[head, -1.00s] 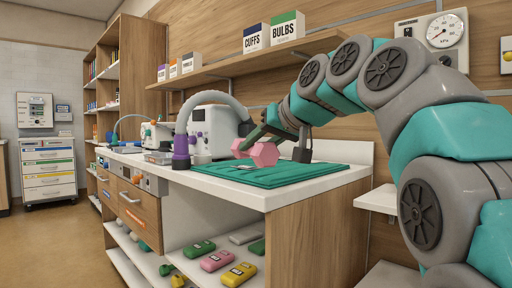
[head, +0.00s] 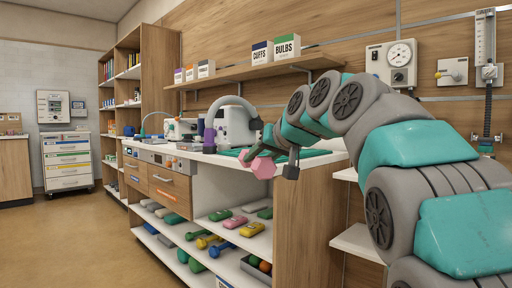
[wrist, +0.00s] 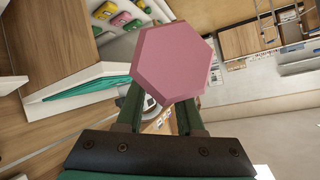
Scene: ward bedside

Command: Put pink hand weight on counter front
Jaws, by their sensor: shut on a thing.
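The pink hand weight (head: 262,167) is a hexagonal-ended dumbbell held in my gripper (head: 270,156), just off the front edge of the white counter (head: 318,158). In the wrist view the weight's pink hexagonal end (wrist: 176,64) fills the upper middle, between and beyond the fingers of my gripper (wrist: 160,105). The fingers are shut on it; the grip on the handle is mostly hidden by that end. A green folded mat (head: 308,154) lies on the counter behind my gripper; it also shows at left in the wrist view (wrist: 75,92).
A white machine with a hose (head: 232,128) and a purple-capped part (head: 209,140) stand on the counter to the left. Shelves below hold coloured weights and packs (head: 236,222). Boxes sit on the wall shelf (head: 255,78). The floor at left (head: 75,240) is clear.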

